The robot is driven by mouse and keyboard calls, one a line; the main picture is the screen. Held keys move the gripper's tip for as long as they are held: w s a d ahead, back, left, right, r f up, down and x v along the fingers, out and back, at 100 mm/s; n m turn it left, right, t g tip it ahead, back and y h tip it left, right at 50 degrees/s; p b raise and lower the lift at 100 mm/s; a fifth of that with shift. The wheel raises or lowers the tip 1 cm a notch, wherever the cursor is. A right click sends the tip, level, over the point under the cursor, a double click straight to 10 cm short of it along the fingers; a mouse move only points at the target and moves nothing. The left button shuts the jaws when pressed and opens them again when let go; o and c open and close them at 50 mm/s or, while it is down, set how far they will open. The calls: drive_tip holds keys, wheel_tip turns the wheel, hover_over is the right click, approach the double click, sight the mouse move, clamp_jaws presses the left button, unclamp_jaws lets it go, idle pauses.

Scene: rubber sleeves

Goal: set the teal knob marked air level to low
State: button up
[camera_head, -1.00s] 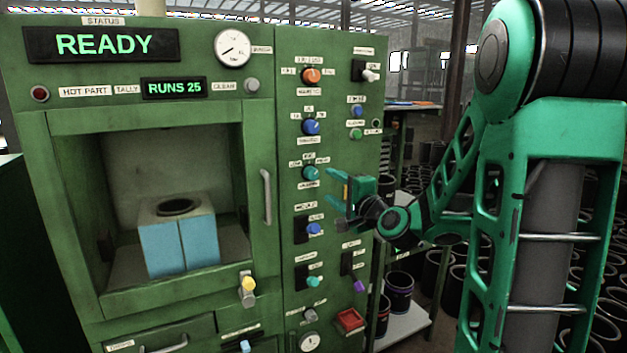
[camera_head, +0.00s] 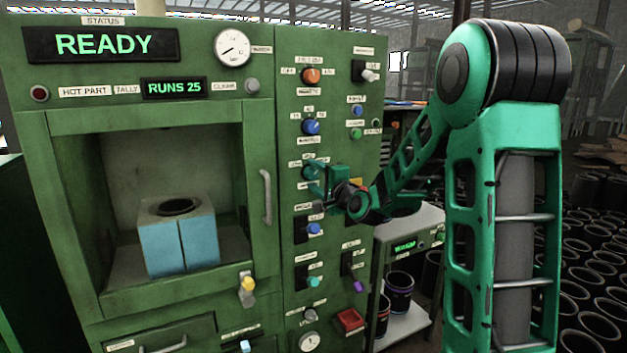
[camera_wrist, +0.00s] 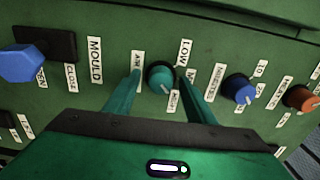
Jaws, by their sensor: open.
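The teal knob (camera_wrist: 160,77) sits on the green panel, with labels around it, one reading LOW (camera_wrist: 185,52). Its white pointer mark faces toward the lower right in the wrist view, away from the LOW label. In the head view the teal knob (camera_head: 309,172) is partly covered by my gripper (camera_head: 318,180). In the wrist view my gripper (camera_wrist: 158,80) is open, with one finger on each side of the knob. I cannot tell whether the fingers touch it.
A blue knob (camera_wrist: 239,89) and an orange knob (camera_wrist: 300,98) lie to the right in the wrist view. A blue lever knob (camera_wrist: 22,63) by the MOULD label is to the left. In the head view, a cabinet handle (camera_head: 266,196) stands out left of the panel controls.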

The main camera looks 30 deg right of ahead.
drive_tip(key=c, duration=1)
drive_tip(key=shift+c, duration=0.2)
drive_tip(key=shift+f+n, duration=0.1)
drive_tip(key=shift+n, duration=0.2)
drive_tip(key=n, duration=0.3)
drive_tip(key=shift+n, duration=0.3)
drive_tip(key=n, duration=0.4)
drive_tip(key=shift+f+n, duration=0.1)
drive_tip(key=shift+n, duration=0.2)
drive_tip(key=n, duration=0.4)
drive_tip(key=shift+n, duration=2.5)
